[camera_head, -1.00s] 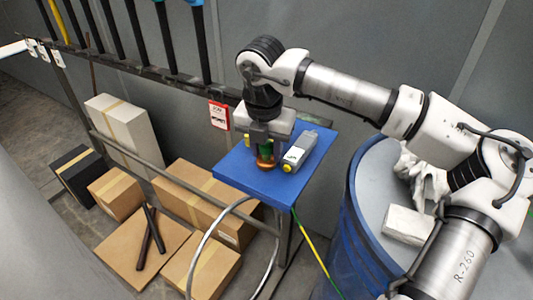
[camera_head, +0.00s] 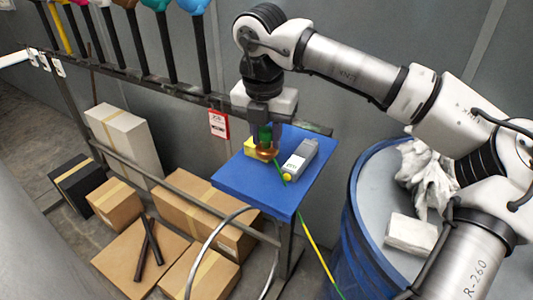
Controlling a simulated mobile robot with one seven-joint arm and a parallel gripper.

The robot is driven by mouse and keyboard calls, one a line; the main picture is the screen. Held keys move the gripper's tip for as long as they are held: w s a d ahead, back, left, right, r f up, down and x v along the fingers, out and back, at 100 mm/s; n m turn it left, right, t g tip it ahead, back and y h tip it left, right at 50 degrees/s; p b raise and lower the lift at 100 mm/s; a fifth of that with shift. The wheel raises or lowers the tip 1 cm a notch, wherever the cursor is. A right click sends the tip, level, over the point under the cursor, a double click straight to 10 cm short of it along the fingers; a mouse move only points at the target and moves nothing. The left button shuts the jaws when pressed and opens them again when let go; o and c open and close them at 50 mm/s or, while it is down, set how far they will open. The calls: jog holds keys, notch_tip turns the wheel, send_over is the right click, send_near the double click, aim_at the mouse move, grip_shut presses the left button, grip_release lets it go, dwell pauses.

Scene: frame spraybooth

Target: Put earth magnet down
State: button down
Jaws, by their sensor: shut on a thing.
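My gripper (camera_head: 265,140) points down over the small blue table (camera_head: 255,190), near its back left part. It is shut on a small copper and green object (camera_head: 266,153), which seems to be the earth magnet. A thin green line runs down from it across the blue top. I cannot tell whether the magnet's underside touches the table. A yellow block (camera_head: 249,146) sits just left of the gripper, partly hidden behind it. A grey device with a yellow end (camera_head: 300,160) lies just to the right on the table.
A large blue drum (camera_head: 352,235) with white cloth (camera_head: 428,165) and a pale block (camera_head: 410,233) stands at the right. Several cardboard boxes (camera_head: 205,210) lie on the floor to the left. The table's front is clear.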

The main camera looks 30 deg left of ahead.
notch_tip(320, 180, up, 14)
jog(key=b, duration=0.1)
jog(key=shift+r, duration=0.15)
dwell(0.3)
jog(key=b, duration=0.4)
send_over(260, 180)
notch_tip(260, 180, down, 15)
jog(key=shift+s+d+f+p, duration=0.1)
jog(key=shift+s+f+p, duration=0.1)
jog(key=shift+f, duration=1)
jog(key=shift+s+f+p, duration=0.1)
jog(key=shift+s+f, duration=0.05)
jog(key=shift+f, duration=1.05)
